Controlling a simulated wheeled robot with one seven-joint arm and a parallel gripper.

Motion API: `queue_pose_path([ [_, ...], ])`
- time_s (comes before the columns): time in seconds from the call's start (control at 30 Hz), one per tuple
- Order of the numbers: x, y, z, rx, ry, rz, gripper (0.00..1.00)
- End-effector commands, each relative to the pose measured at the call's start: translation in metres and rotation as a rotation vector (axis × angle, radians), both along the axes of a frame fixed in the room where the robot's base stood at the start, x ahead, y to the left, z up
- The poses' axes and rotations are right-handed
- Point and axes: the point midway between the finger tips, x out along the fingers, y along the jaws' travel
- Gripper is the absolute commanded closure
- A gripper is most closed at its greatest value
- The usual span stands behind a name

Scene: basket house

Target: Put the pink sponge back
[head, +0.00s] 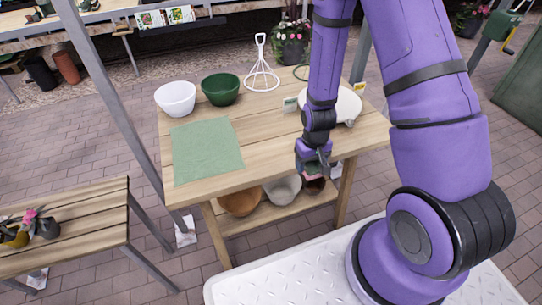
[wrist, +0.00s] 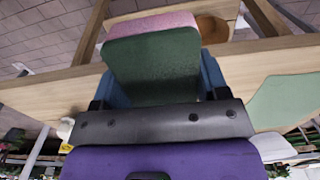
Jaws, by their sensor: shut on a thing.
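The pink sponge (wrist: 152,62) fills the upper middle of the wrist view. It has a pink side and a dark green side. My gripper (wrist: 155,88) is shut on it, with blue fingers on either side. In the head view my gripper (head: 315,166) hangs at the front edge of the wooden table (head: 262,165), right of the green cloth. Only a little of the sponge shows there, low between the fingers. I cannot tell whether it touches the table.
On the table stand a green cloth (head: 205,150), a white bowl (head: 175,98), a green bowl (head: 221,89), a white wire stand (head: 262,72) and a white round dish (head: 347,106). Bowls, including a brown one (head: 240,201), sit on the lower shelf. A small bench (head: 75,225) stands left.

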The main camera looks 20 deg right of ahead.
Motion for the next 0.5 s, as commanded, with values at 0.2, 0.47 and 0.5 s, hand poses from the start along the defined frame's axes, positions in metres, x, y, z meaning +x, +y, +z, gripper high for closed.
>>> queue_pose_path([
  [0.2,0.017,0.015,-0.003,0.0,-0.004,0.005,0.62],
  [0.47,0.069,0.044,-0.009,0.0,-0.004,0.005,0.62],
  [0.5,0.077,0.049,-0.01,0.0,-0.004,0.005,0.62],
])
